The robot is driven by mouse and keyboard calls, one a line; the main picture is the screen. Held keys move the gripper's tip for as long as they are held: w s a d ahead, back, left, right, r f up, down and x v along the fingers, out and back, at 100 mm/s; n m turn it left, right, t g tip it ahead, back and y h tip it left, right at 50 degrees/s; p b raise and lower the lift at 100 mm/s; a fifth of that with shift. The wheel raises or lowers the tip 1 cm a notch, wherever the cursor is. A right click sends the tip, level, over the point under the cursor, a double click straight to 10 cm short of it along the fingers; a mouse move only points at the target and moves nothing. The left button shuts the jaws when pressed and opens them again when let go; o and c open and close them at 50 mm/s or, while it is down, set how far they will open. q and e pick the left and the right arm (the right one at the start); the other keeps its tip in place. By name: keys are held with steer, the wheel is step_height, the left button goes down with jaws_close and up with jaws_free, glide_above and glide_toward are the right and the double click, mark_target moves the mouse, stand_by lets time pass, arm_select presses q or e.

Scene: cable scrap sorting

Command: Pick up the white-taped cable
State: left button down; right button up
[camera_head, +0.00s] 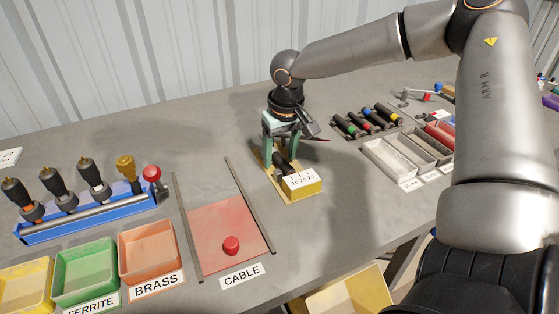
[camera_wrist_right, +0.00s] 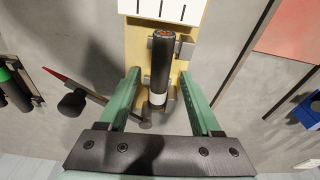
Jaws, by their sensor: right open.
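The white-taped cable (camera_wrist_right: 161,62) is a short black cylinder with a reddish end and a white band near its lower end in the right wrist view. It lies in grey clips on a yellow holder (camera_wrist_right: 138,45). In the head view the holder (camera_head: 311,192) stands mid-table with a label block marked with numbers, and the dark cable (camera_head: 283,164) is partly hidden by my gripper. My right gripper (camera_head: 281,152) is open above the holder. In the wrist view its green fingers (camera_wrist_right: 160,82) are on either side of the cable, apart from it. My left gripper is not in view.
A red mat (camera_head: 215,220) labelled CABLE, with a red knob and dark side rails, lies left of the holder. A rack of several colour-banded cables (camera_head: 366,122) and grey trays (camera_head: 390,160) are on the right. A red-tipped tool (camera_wrist_right: 68,82) lies close beside the holder.

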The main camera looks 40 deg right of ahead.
jaws_close()
stand_by(0.4)
steer(key=shift+r, duration=0.15)
